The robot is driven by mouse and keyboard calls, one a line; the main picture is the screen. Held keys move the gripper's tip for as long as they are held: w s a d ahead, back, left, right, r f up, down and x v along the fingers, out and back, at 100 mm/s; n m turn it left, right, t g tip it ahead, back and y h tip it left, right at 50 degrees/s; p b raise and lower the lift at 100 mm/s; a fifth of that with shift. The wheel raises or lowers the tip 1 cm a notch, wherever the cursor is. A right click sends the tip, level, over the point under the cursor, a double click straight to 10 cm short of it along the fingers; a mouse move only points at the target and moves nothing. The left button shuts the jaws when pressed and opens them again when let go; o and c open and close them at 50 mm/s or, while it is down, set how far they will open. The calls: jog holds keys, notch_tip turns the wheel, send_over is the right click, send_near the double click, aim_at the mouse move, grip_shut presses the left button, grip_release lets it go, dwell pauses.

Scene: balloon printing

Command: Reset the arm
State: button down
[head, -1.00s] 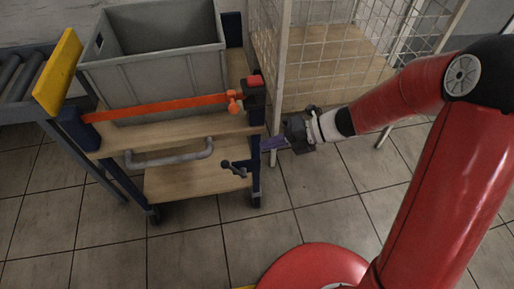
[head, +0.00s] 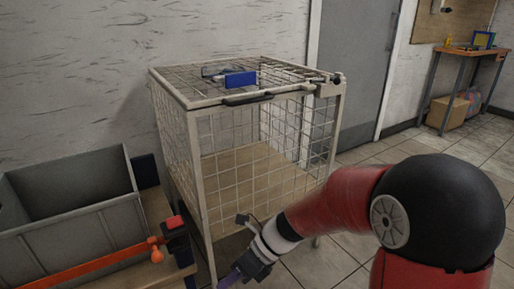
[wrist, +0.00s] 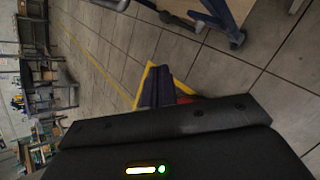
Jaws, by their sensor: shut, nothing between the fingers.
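My arm reaches in from the right of the head view and bends down to the lower middle. My gripper (head: 232,277) is at the bottom edge, with narrow purple fingers beside the front left post of a wire cage. The fingers are together and hold nothing. Their lower part is cut off by the frame. In the wrist view, the dark gripper housing (wrist: 160,150) fills the bottom and shows a yellow light and a green light.
The wire cage (head: 203,180) stands behind my gripper, with a blue block (head: 240,79) on its top. A grey bin (head: 85,228) sits on a cart at left, with an orange bar (head: 85,270) across its front. A workbench (head: 470,52) stands far right. Tiled floor lies open right of the cage.

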jog(key=s+d+r+n+t+h, duration=0.4)
jog(key=d+r+n, duration=0.2)
jog(key=d+n, duration=0.5)
jog(key=s+d+r+n+t+h, duration=0.4)
jog(key=s+d+r+n+h, duration=0.1)
jog(key=d+n, duration=0.6)
jog(key=shift+d+r+n+t, duration=0.25)
jog(key=shift+r+n+t, duration=0.15)
jog(key=shift+r+n, duration=0.35)
jog(key=shift+f, duration=0.1)
